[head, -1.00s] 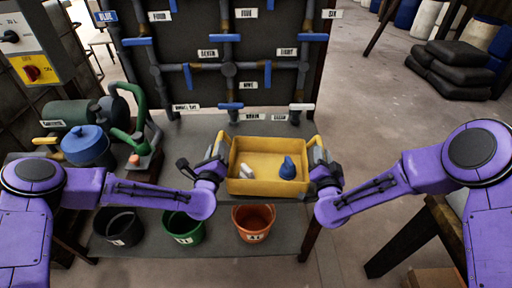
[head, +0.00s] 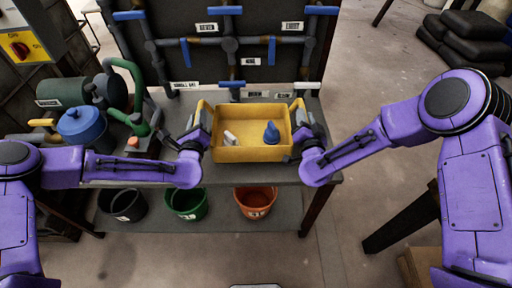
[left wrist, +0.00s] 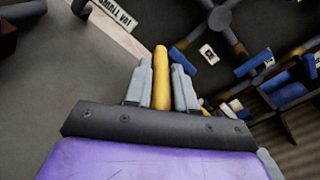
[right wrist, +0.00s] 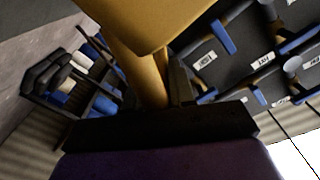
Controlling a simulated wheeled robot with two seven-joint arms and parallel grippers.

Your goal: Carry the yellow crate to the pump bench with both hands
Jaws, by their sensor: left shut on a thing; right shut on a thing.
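The yellow crate (head: 238,154) is in the middle of the head view, at the pump bench (head: 190,122), over its right part. A white item (head: 230,138) and a blue item (head: 271,133) lie in it. I cannot tell whether its bottom touches the bench top.
A blue pot (head: 83,127) and a green pump (head: 135,95) stand on the bench at left. Pipes with blue valve handles (head: 229,84) rise behind the crate. Black (head: 124,205), green (head: 187,204) and orange (head: 256,202) buckets sit below. A dark table (head: 410,215) stands at right.

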